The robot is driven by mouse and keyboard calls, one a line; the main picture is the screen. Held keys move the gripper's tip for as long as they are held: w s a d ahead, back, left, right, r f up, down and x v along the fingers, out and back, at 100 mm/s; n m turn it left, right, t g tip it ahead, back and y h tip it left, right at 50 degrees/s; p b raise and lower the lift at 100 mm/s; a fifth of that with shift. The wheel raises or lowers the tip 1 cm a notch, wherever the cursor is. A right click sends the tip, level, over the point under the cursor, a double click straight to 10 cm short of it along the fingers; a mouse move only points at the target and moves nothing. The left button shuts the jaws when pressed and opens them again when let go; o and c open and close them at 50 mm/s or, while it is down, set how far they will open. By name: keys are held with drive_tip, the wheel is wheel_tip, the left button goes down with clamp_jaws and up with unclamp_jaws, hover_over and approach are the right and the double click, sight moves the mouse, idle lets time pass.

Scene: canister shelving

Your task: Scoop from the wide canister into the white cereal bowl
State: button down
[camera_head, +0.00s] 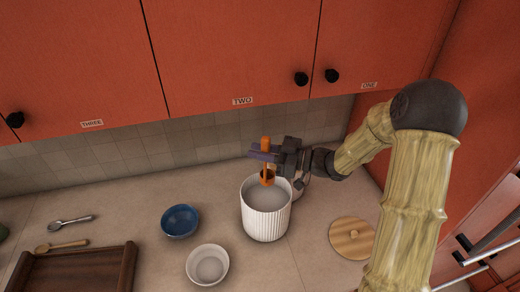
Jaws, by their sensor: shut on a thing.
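The wide canister (266,220) is white, ribbed and open at the top, standing on the counter. Pale contents show inside it. My gripper (264,155) is above the canister's far rim, shut on an orange scoop (267,145). The scoop is upright, its lower end at or just inside the canister's mouth. I cannot tell whether it touches the contents. The white cereal bowl (208,265) stands on the counter to the left and nearer than the canister. It looks empty.
A blue bowl (180,221) stands left of the canister. A round wooden lid (352,239) lies to its right. A dark wooden tray (122,270), a metal spoon (70,222) and a wooden spoon (62,245) lie at the left. Orange cabinets (235,50) hang above the counter.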

sight(266, 168)
wheel_tip(266, 168, down, 6)
drive_tip(key=b, duration=0.4)
drive_tip(key=shift+s+r, duration=0.15)
drive_tip(key=shift+r, duration=0.05)
wheel_tip(266, 168, down, 11)
drive_tip(key=b, duration=0.7)
drive_tip(key=shift+b, duration=0.4)
drive_tip(key=shift+f, duration=0.15)
idle(0.9)
wheel_tip(266, 168, up, 16)
drive_tip(key=p, duration=1.2)
idle(1.7)
